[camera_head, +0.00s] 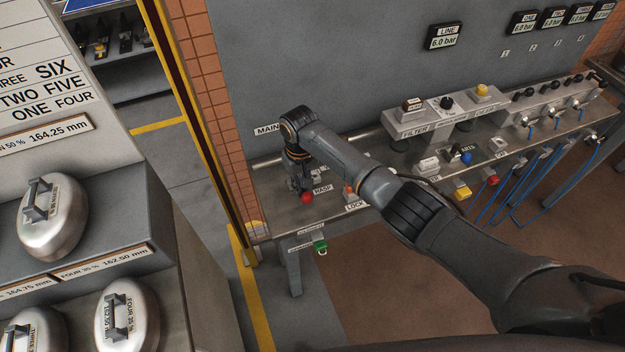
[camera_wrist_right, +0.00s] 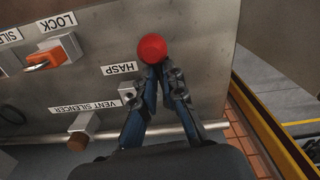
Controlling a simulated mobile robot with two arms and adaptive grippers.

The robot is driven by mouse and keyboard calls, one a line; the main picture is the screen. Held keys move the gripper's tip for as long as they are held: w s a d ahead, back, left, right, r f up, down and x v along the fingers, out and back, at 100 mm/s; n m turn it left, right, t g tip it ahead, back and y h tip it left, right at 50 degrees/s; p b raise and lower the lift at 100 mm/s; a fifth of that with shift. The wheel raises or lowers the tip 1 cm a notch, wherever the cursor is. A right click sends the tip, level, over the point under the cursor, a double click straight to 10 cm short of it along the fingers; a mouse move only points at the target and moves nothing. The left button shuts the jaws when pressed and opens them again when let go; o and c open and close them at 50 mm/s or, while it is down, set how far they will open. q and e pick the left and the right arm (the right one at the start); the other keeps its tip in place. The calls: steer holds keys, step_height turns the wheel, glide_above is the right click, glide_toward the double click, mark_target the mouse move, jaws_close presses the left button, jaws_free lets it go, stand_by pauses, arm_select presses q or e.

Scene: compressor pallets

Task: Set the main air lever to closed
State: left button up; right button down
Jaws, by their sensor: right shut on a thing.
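The main air lever shows as a round red knob (camera_head: 307,198) at the left end of the grey bench, beside the HASP label. In the right wrist view the red knob (camera_wrist_right: 152,47) sits at the fingertips. My right gripper (camera_head: 299,187) points down at the bench, and its fingers (camera_wrist_right: 158,66) are shut on the knob. The lever's shaft is hidden beneath the knob and fingers, so I cannot tell its angle. My left gripper is not in view.
An orange LOCK piece (camera_wrist_right: 44,60), a small hasp block (camera_wrist_right: 127,90) and a brown vent silencer (camera_wrist_right: 84,124) stand near the knob. A green tag (camera_head: 320,246) hangs at the bench front. A yellow post (camera_head: 196,110) stands left of the bench.

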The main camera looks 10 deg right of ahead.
steer(key=shift+a+r+m+p, duration=0.1)
steer(key=shift+a+m+p, duration=0.25)
steer(key=shift+m, duration=0.45)
steer(key=c, duration=1.4)
jaws_free()
steer(key=shift+s, duration=0.1)
steer(key=shift+c, duration=0.2)
step_height(320, 180, up, 12)
